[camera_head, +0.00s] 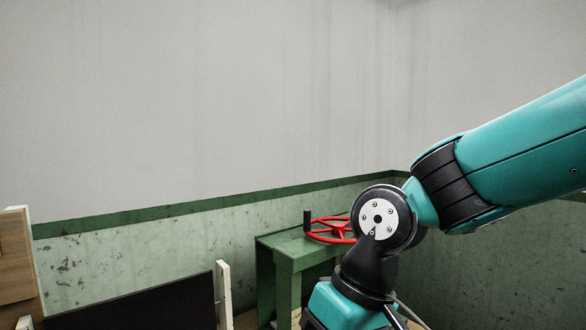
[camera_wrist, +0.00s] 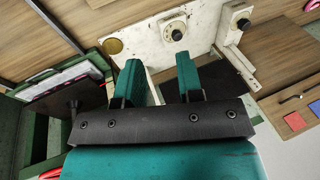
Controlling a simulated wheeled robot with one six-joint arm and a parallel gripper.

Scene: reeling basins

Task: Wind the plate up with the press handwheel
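The red press handwheel (camera_head: 332,229) lies flat on top of a green press frame (camera_head: 290,250) in the head view. Its black upright handle (camera_head: 307,221) stands at the rim's left side; my arm hides the wheel's right part. In the wrist view, a bit of red (camera_wrist: 50,173) shows at the lower left edge, beside green framing. My gripper (camera_wrist: 159,62) has its two teal fingers well apart, with nothing held between them. The gripper itself is out of sight in the head view. I cannot make out the plate in either view.
A dark panel with a pale post (camera_head: 223,295) stands left of the press, and a wooden board (camera_head: 17,255) at the far left. The wrist view shows a cream panel with black knobs (camera_wrist: 177,34), a tray-like box (camera_wrist: 65,80) and wooden surfaces.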

